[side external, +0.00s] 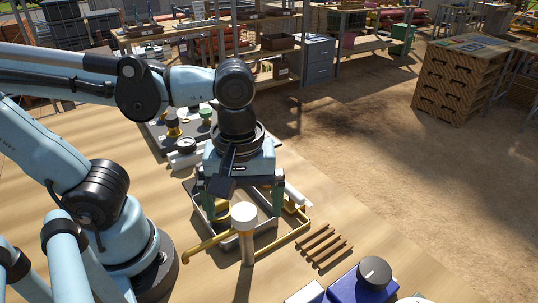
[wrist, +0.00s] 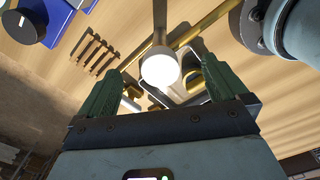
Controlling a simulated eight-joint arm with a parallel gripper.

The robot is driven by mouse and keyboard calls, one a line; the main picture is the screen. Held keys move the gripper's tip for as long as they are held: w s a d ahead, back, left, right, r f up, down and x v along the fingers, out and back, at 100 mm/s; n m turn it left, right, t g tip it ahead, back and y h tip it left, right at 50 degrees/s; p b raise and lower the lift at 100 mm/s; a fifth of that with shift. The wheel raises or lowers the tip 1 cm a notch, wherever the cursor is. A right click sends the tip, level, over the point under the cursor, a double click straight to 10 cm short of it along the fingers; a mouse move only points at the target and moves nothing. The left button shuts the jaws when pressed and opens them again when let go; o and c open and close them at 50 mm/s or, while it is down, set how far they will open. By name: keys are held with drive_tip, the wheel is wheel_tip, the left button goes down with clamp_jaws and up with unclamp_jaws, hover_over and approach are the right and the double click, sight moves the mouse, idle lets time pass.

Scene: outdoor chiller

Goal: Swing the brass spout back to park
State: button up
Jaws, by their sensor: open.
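Brass piping runs around the white-capped post. In the side view one brass length (side external: 207,248) reaches toward the lower left, and an angled length (side external: 284,243) lies on the right; I cannot tell how they join or which is the movable spout. In the wrist view a brass pipe (wrist: 203,26) slants up right from behind the white cap (wrist: 159,67). That cap tops an upright tan post (side external: 247,248). My gripper (side external: 238,205) points down above the metal-rimmed tray, near the post. Its green fingers (wrist: 160,70) are wide apart, with nothing seen held between them.
Brown slats (side external: 325,245) lie right of the piping. A blue box (side external: 352,290) with a black knob (side external: 375,272) stands at the front right. A dial gauge (side external: 187,147) and other fittings stand behind my gripper. Some bare wooden tabletop lies left of the brass length.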

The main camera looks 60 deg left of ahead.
drive_tip(key=shift+r, duration=2.85)
wheel_tip(320, 180, up, 12)
drive_tip(key=w+a+f+m+t, duration=0.3)
drive_tip(key=w+a+f+m, duration=0.1)
drive_tip(key=f, duration=0.4)
drive_tip(key=w+a+f+m+t, duration=0.4)
drive_tip(key=w+a+f+m, duration=0.1)
drive_tip(key=f, duration=0.4)
drive_tip(key=w+m, duration=0.1)
drive_tip(key=m, duration=0.1)
drive_tip(key=shift+a+f+m, duration=0.2)
drive_tip(key=shift+a+m, duration=0.05)
drive_tip(key=shift+m, duration=0.15)
